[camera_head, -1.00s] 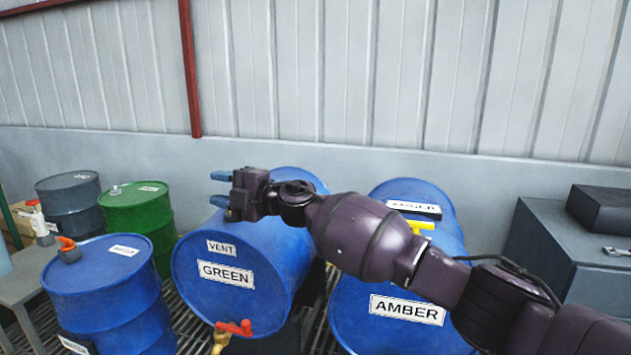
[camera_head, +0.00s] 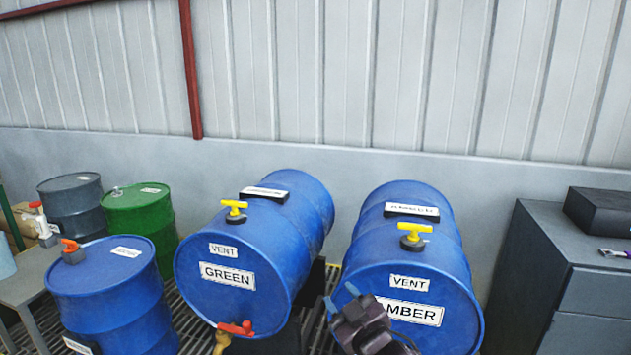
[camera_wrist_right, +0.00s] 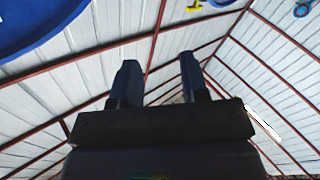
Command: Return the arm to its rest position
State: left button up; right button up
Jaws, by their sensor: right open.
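My right gripper (camera_head: 340,297) is low in the head view, in front of the blue drum labelled AMBER (camera_head: 428,270). Its blue fingers point up and left, apart and empty. In the right wrist view the gripper (camera_wrist_right: 160,85) shows two separated fingers against the roof, with nothing between them. Most of my right arm is below the head view's lower edge. My left gripper is not in view.
The GREEN drum (camera_head: 250,250) lies left of the AMBER drum; each has a yellow vent handle on top. A red-handled tap (camera_head: 236,328) sticks out low on GREEN. An upright blue drum (camera_head: 110,295) stands left, a dark cabinet (camera_head: 575,270) right.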

jog(key=s+d+f+m+g+h, duration=0.2)
jog(key=s+d+f, duration=0.5)
jog(key=s, duration=0.4)
jog(key=s+d+f+m+g+h, duration=0.2)
jog(key=s+d+f+m+h, duration=0.1)
jog(key=s+d+f, duration=0.4)
jog(key=s+d+f+m+g+h+p, duration=0.1)
jog(key=s+d+f+m+h, duration=0.1)
jog(key=s+d+f, duration=0.6)
jog(key=s+f+m, duration=0.1)
jog(key=s, duration=0.6)
jog(key=shift+s+f+m+g+h, duration=0.15)
jog(key=shift+f+m+g+h, duration=0.15)
jog(key=shift+f+g+h, duration=0.1)
